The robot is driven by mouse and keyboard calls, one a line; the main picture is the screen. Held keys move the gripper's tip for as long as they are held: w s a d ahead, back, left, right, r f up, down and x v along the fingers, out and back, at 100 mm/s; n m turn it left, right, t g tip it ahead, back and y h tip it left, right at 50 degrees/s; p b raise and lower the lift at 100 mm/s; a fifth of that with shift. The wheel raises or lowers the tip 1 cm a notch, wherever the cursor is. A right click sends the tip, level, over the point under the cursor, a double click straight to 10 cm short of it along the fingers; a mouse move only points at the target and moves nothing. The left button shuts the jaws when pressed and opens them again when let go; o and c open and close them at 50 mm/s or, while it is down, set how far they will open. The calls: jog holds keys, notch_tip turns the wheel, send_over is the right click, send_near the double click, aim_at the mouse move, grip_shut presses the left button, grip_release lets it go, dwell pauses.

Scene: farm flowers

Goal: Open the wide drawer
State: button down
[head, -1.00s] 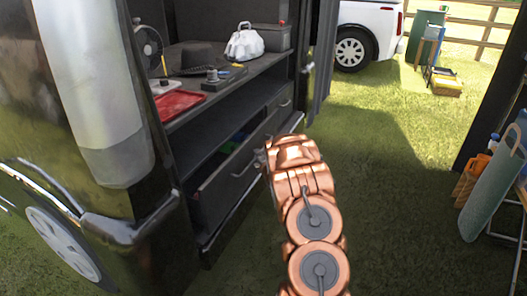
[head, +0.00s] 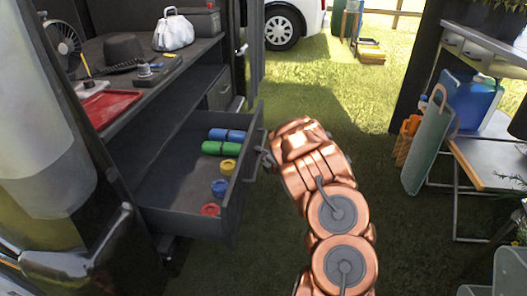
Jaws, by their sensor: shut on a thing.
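The wide drawer (head: 180,221) is a dark drawer under the counter of the dark van on the left. It stands well out from the cabinet and its inside shows. My gripper (head: 262,160) is at the drawer's front, on its outer side, and is shut on the drawer handle (head: 256,153). The copper-coloured arm runs down from there and hides part of the grip. In the drawer lie blue and green cylinders (head: 222,148), a yellow item (head: 228,167), a blue item (head: 219,188) and a red item (head: 209,210).
The counter (head: 190,62) holds a fan, a black hat (head: 124,52), a white bag (head: 173,31) and a red tray (head: 110,106). A smaller closed drawer (head: 219,95) is beyond. A folding table (head: 490,165) stands at the right.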

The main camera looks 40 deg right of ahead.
jog(key=shift+s+d+f, duration=0.1)
jog(key=shift+s, duration=0.15)
jog(key=c, duration=1.2)
grip_release()
jog(key=shift+d, duration=0.1)
jog(key=s, duration=0.4)
jog(key=s+r, duration=0.1)
jog(key=s, duration=0.3)
jog(key=s+r, duration=0.1)
jog(key=s, duration=0.2)
jog(key=shift+s+a, duration=0.2)
jog(key=shift+s, duration=0.2)
jog(key=shift+f, duration=0.1)
